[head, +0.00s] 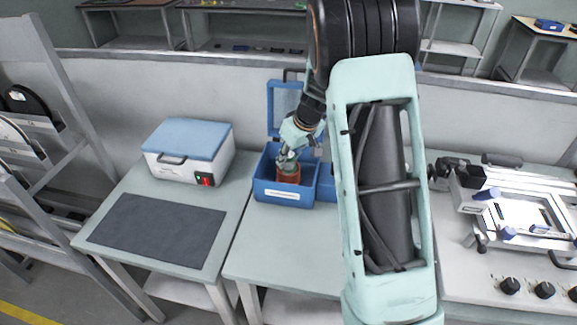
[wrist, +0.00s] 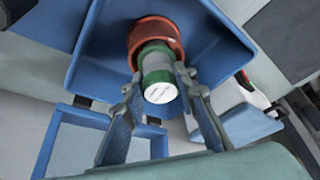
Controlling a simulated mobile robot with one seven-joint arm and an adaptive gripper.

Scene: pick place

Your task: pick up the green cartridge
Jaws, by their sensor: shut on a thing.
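The green cartridge (wrist: 157,72) has a white round end with small print facing the wrist camera. Its far end sits within a red-orange round holder (wrist: 160,28) inside an open blue box (wrist: 92,62). My gripper (wrist: 160,86) is shut on the cartridge, with one finger on each side of it. In the head view my gripper (head: 287,157) reaches down into the blue box (head: 268,192), just above the red-orange holder (head: 287,173). The cartridge itself is mostly hidden there by the gripper. I cannot tell whether it touches the holder's floor.
The blue box's raised lid (head: 284,108) stands behind my gripper. A white case with a blue lid (head: 187,146) and a dark mat (head: 157,231) lie on the left table. Metal fixtures (head: 520,210) fill the right table. The table in front of the box is clear.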

